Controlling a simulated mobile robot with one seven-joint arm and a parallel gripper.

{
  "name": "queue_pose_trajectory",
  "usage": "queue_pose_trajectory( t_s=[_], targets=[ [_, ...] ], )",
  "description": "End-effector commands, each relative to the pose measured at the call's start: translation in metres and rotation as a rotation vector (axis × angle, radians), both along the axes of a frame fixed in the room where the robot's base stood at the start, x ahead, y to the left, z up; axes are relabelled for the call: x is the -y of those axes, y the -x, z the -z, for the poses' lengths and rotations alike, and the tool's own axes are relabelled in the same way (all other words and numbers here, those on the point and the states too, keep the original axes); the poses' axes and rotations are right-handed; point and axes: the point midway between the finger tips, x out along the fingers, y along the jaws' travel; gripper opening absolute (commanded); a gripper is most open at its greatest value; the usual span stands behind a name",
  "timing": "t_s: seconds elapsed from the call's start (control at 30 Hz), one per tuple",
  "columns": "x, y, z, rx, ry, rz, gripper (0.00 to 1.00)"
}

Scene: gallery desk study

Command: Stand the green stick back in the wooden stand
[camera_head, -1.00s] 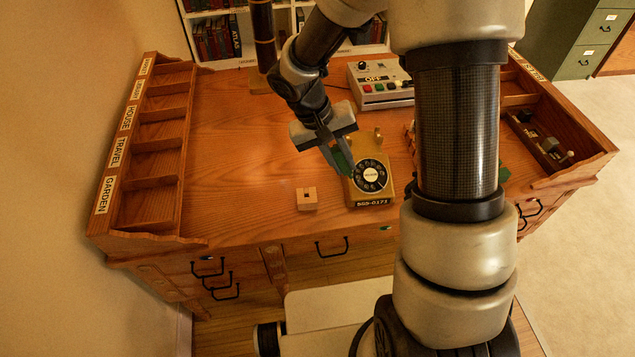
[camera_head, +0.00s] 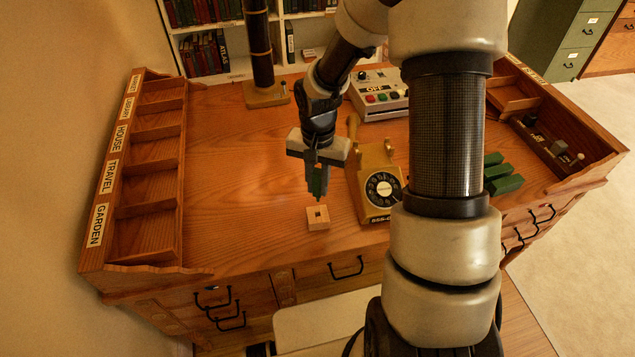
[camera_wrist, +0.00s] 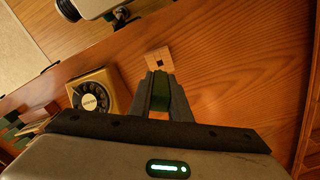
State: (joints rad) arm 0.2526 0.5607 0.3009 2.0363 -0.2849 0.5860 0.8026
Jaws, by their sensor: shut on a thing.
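The wooden stand (camera_head: 318,217) is a small pale block with a dark square hole in its top. It sits on the desk near the front edge, left of the telephone. My gripper (camera_head: 317,192) is shut on the green stick (camera_head: 317,181) and holds it just above and behind the stand. The stick looks roughly upright in the head view, and its lower end is partly hidden by the fingers. In the wrist view the green stick (camera_wrist: 160,92) shows between the fingers, with the stand (camera_wrist: 159,60) just beyond their tips.
A yellow rotary telephone (camera_head: 377,185) stands close to the right of my gripper. Several green blocks (camera_head: 500,174) lie farther right. A grey button box (camera_head: 380,92) and a wooden-based dark column (camera_head: 266,95) stand at the back. The desk's left middle (camera_head: 235,150) is clear.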

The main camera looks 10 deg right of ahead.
Motion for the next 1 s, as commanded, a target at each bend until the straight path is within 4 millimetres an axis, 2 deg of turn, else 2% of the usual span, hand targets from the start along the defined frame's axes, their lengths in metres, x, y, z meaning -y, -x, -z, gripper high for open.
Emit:
queue_pose_trajectory(
  t_s=[0.17,0.63,1.0],
  targets=[
    [0.0,0.0,0.003,0.001,0.001,0.0,0.0],
    [0.0,0.0,0.046,-0.001,0.001,-0.002,0.0],
    [0.0,0.0,0.05,0.001,0.001,-0.001,0.0]
  ],
)
